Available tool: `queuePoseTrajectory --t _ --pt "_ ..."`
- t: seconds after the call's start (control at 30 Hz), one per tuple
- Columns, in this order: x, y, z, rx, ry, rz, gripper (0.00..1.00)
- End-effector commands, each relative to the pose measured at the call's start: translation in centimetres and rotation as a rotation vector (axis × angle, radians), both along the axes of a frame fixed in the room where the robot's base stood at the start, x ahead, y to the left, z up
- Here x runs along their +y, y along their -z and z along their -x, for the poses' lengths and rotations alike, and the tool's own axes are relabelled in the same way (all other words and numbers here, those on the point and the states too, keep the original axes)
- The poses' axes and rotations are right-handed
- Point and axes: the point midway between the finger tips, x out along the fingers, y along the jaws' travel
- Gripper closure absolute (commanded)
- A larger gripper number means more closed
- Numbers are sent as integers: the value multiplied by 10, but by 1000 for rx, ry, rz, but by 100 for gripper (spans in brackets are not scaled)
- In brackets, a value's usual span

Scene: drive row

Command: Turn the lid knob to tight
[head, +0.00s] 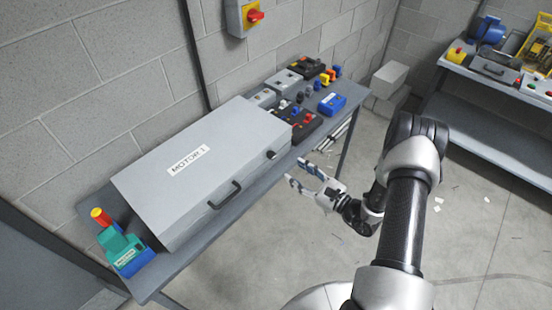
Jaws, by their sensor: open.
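A large grey box with a "MOTOR 1" label (187,159) lies on the bench with its lid closed. A small dark knob (271,154) sits on the front side of the box, near its right end; its marking and turn position are too small to read. My gripper (297,172) is open and empty, off the bench's front edge, to the right of the knob and a little lower in the picture. It is apart from both knob and box.
The grey bench (207,243) runs along the block wall. A black handle (224,196) sticks out from the box's front. A teal and blue device (124,251) stands at the left end. A blue case (332,104) and several control parts stand beyond the box. Open floor lies right.

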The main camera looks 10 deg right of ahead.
Motion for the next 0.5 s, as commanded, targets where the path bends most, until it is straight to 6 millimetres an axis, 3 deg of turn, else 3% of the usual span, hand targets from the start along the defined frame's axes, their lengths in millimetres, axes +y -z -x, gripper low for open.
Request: queuePoseTrajectory --t 0.3,0.5 --pt "41 0 -54 -3 -5 1 56" --pt "55 0 -74 -1 -2 1 56"
